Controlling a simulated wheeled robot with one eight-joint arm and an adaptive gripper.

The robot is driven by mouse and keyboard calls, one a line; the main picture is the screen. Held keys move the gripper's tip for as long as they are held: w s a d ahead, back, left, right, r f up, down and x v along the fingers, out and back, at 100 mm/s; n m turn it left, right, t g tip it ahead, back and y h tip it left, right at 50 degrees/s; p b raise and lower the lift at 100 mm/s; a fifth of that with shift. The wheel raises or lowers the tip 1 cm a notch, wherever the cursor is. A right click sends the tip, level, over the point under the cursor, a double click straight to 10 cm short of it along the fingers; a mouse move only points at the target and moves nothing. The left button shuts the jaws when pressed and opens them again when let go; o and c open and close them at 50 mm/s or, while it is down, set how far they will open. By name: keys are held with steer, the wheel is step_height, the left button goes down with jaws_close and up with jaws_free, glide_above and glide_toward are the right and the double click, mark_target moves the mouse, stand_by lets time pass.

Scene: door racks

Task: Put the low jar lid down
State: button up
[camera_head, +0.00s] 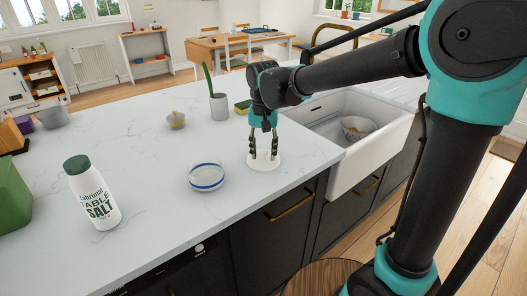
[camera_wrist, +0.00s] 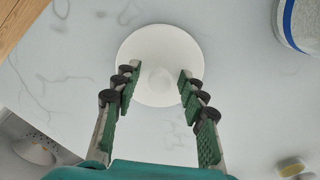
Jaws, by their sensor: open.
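The low jar lid (camera_head: 264,164) is a flat white disc with a small raised knob. It lies flat on the white marble counter, near its front edge and left of the sink. My gripper (camera_head: 264,152) is directly above it, pointing down. In the wrist view the lid (camera_wrist: 160,48) shows whole, with its knob between my two fingertips (camera_wrist: 159,75). The fingers are spread apart, with a gap on each side of the knob, so my gripper is open and holds nothing.
A glass bowl with a blue band (camera_head: 206,177) stands left of the lid. A salt bottle (camera_head: 92,192) is further left. A grey cup with a green utensil (camera_head: 218,104) and a small jar (camera_head: 176,120) stand behind.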

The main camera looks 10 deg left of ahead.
mark_target(263, 151)
step_height(263, 151, up, 12)
steer(key=shift+r, duration=0.15)
stand_by(0.5)
